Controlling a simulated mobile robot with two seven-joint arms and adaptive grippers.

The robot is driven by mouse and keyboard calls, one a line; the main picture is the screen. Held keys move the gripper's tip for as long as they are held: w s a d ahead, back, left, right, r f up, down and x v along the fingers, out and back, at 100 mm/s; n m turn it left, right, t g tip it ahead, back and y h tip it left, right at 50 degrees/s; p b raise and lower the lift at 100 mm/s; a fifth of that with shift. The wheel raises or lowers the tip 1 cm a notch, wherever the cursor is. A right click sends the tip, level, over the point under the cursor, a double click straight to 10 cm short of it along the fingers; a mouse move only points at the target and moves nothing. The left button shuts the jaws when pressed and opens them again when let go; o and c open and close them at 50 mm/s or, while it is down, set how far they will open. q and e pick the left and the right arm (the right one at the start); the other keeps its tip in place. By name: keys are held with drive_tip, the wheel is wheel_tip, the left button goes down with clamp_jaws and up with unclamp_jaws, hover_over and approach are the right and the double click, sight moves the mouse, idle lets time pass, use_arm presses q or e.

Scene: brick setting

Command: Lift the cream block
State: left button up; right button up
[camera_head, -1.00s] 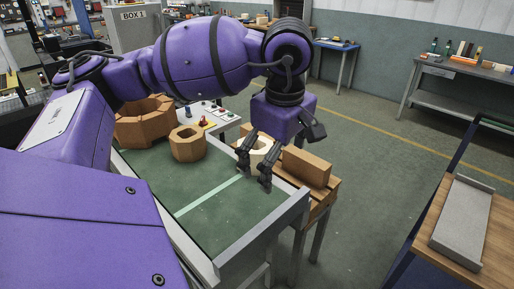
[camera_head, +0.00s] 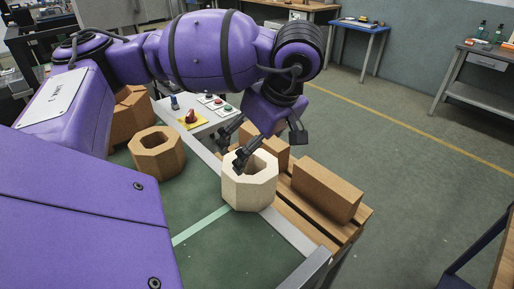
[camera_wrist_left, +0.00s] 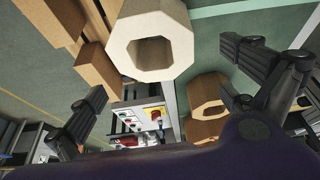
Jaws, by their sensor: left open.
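The cream block (camera_head: 248,190) is an octagonal ring with a hole through its middle. It stands on the green table top (camera_head: 235,250) near the table's right edge. My left gripper (camera_head: 232,150) is open at the block's far upper side in the head view, with nothing between its fingers. In the left wrist view the cream block (camera_wrist_left: 153,45) is at the top centre, beyond the open fingers of the left gripper (camera_wrist_left: 165,95). I cannot tell whether a finger touches the block. My right gripper is in neither view.
A brown octagonal ring (camera_head: 156,152) stands left of the cream block, with larger brown blocks (camera_head: 125,115) behind it. Brown rectangular bricks (camera_head: 326,190) lie on a wooden stand to the right. A panel with a red button (camera_head: 191,116) is behind. Green table is bare in front.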

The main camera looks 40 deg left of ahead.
sight(248, 164)
use_arm(q)
drive_tip(key=x, duration=0.7)
drive_tip(key=shift+f+p, duration=0.4)
drive_tip(key=shift+f, duration=0.05)
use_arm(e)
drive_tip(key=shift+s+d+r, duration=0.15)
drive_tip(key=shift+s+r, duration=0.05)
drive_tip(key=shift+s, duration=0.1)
use_arm(q)
drive_tip(key=shift+s, duration=0.1)
drive_tip(key=c, duration=0.6)
drive_tip(key=shift+s+d, duration=0.1)
drive_tip(key=shift+s, duration=0.05)
drive_tip(key=c, duration=1.9)
clamp_jaws()
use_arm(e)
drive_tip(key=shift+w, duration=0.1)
